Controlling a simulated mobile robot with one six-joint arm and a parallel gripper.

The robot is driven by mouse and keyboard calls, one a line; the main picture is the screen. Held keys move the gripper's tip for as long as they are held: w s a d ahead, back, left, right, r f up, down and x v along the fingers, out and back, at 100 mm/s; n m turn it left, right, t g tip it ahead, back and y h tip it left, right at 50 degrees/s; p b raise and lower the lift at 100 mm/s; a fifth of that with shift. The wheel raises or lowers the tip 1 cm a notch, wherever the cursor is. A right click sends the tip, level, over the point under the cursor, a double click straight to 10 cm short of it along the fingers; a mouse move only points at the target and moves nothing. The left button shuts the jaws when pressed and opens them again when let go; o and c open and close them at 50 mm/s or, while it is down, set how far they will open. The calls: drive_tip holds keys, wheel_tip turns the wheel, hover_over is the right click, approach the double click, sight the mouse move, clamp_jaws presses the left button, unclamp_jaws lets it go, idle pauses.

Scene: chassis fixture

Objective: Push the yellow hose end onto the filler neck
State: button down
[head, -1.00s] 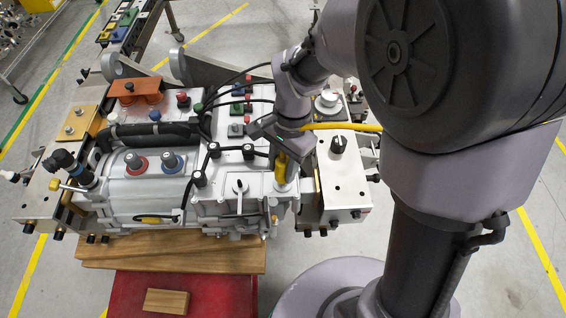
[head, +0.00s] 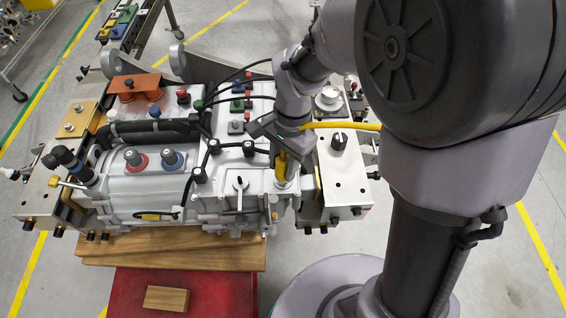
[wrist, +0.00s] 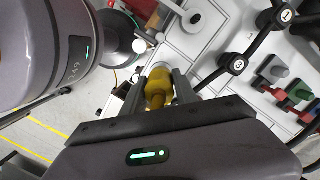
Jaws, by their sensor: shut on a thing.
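My gripper (wrist: 158,88) is shut on the yellow hose end (wrist: 157,92), which sits between its two dark fingers in the wrist view. In the head view the yellow hose end (head: 280,164) points down below my gripper (head: 279,152), over the right part of the grey casing. The filler neck (head: 286,184) is a pale round fitting right at the lower tip of the hose end. The hose end looks in line with it, but I cannot tell how far it is over the neck. The yellow hose (head: 342,126) runs off to the right behind my arm.
The grey casing (head: 140,190) carries black cables, knobs and coloured connectors close to the left of my gripper. A steel block with a black knob (head: 339,141) stands close to the right. A wooden board (head: 170,248) and red surface lie in front.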

sight(283, 159)
drive_tip(key=shift+f+b, duration=0.5)
drive_tip(key=shift+f, duration=0.25)
drive_tip(key=shift+f+b, duration=0.35)
drive_tip(key=shift+f, duration=0.1)
drive_tip(key=c, duration=0.9)
unclamp_jaws()
wheel_tip(283, 159, up, 6)
drive_tip(key=p, duration=0.5)
drive_tip(key=shift+r, duration=0.2)
drive_tip(key=shift+f, duration=0.15)
